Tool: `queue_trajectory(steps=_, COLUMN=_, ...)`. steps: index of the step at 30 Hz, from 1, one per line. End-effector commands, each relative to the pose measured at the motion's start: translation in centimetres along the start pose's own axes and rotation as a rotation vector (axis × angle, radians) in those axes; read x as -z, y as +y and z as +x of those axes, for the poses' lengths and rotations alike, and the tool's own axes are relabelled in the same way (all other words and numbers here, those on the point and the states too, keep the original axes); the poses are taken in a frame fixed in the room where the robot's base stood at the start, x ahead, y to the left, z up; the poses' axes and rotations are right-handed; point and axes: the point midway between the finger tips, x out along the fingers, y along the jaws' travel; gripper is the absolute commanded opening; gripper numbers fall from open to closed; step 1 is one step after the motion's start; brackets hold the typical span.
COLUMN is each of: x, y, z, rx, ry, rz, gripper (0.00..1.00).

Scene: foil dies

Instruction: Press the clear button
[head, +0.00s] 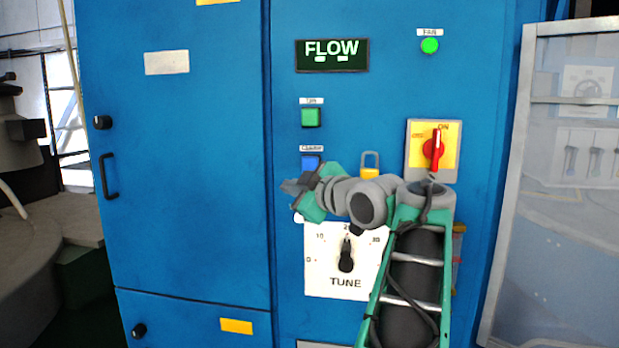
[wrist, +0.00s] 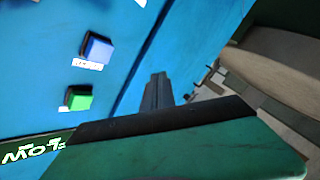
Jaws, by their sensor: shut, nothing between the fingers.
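The clear button is a blue square button (head: 310,161) on the blue cabinet front, with a small white label above it. In the head view my gripper partly covers its lower edge. In the wrist view the blue button (wrist: 97,49) stands clear at the upper left, with its label beside it. My gripper (head: 290,187) is shut and empty, just below and left of the button in the head view. I see no contact with the button.
A green button (head: 311,118) sits above the blue one, under the FLOW display (head: 332,55). A yellow padlock (head: 370,166), a red switch (head: 433,150) and the TUNE dial (head: 345,259) are close to my arm. A door handle (head: 108,176) sticks out at left.

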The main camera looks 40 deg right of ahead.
Motion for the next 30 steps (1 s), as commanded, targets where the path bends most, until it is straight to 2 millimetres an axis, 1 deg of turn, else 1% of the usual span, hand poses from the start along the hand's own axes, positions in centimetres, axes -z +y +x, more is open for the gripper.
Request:
queue_trajectory(steps=1, x=-0.5, y=1.2, z=-0.9, rx=-0.025, ry=0.013, rz=-0.035, gripper=0.00)
queue_trajectory(steps=4, x=-0.3, y=2.6, z=-1.8, rx=-0.048, ry=0.036, rz=-0.081, gripper=0.00)
queue_trajectory(steps=7, x=-0.1, y=2.9, z=-2.0, rx=-0.051, ry=0.042, rz=-0.091, gripper=0.00)
queue_trajectory(steps=16, x=-0.1, y=3.1, z=-1.8, rx=-0.050, ry=0.040, rz=-0.087, gripper=0.00)
queue_trajectory(steps=22, x=-0.8, y=4.6, z=-0.4, rx=-0.048, ry=0.041, rz=-0.085, gripper=0.00)
queue_trajectory(steps=30, x=-2.6, y=6.9, z=2.4, rx=-0.048, ry=0.039, rz=-0.083, gripper=0.00)
